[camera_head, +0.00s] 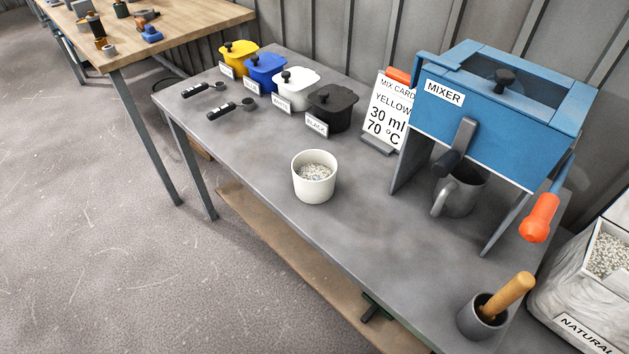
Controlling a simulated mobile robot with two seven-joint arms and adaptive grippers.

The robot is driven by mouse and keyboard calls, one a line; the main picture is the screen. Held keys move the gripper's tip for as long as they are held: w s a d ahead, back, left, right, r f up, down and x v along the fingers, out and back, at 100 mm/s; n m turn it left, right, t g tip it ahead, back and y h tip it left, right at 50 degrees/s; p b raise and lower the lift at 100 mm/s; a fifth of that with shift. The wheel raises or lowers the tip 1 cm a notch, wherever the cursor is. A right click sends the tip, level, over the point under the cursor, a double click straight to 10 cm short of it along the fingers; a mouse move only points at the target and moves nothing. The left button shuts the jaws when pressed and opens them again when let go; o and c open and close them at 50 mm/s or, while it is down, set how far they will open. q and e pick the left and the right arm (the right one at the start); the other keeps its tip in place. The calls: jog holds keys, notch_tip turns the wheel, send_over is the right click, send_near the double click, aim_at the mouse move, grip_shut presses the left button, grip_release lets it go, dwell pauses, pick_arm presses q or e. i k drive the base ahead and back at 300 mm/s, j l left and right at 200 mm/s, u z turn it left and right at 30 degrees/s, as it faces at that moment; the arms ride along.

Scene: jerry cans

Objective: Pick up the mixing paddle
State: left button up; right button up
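A thick light-wood handle (514,291) leans out of a small dark grey cup (467,322) at the near right corner of the grey table. It looks like the mixing paddle; its lower end is hidden inside the cup. The handle tilts up and to the right. Neither of my grippers is in view.
A blue mixer (486,134) with an orange-handled lever (540,218) stands behind the cup, a metal mug (462,194) under it. A white pot of pellets (314,188) stands mid-table. Several coloured bins, scoops and a mix card (386,118) are farther back. A sack marked NATURAL (570,312) is right.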

aim_at(524, 281)
jog(key=z, duration=1.5)
